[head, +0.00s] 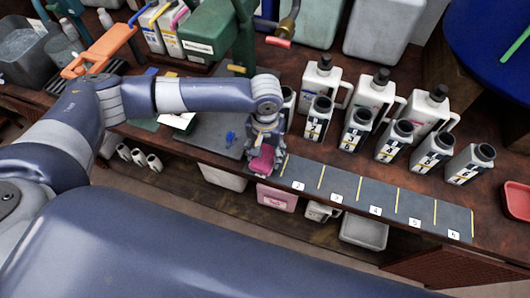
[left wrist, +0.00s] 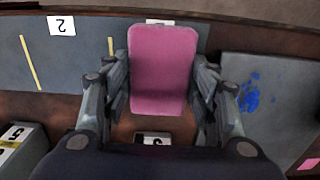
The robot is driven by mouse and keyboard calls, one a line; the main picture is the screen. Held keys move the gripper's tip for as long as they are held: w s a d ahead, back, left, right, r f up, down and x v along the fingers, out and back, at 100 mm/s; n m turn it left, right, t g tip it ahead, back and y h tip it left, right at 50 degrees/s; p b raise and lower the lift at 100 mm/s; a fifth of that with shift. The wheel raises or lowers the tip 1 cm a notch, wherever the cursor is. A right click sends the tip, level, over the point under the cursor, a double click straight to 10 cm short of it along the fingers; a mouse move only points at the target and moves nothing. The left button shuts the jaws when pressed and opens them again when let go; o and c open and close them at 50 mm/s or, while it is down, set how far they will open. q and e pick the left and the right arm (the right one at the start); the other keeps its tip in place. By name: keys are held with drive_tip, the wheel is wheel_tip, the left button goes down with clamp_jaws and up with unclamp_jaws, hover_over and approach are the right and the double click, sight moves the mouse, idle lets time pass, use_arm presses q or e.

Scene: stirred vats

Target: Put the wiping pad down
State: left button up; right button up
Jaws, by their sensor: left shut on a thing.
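My left gripper (head: 265,140) is shut on the pink wiping pad (head: 262,160), near the front edge of the bench. In the left wrist view the pad (left wrist: 163,68) sits between the two fingers of the gripper (left wrist: 162,85), its flat pink face towards the camera. I cannot tell whether the pad touches the bench. My right gripper is not in view.
Several white jugs with black caps (head: 322,76) and open white bottles (head: 318,117) stand behind the strip. The numbered strip is bare. A red tray (head: 516,200) lies at the far right. A grey bin (head: 22,45) stands at the far left. Shelves with containers are below the bench.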

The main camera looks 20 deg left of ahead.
sight(265, 155)
use_arm(q)
drive_tip(key=shift+f, duration=0.4)
drive_tip(key=o, duration=1)
drive_tip(key=shift+f, duration=0.1)
drive_tip(key=shift+c, duration=0.2)
wheel_tip(265, 155, up, 12)
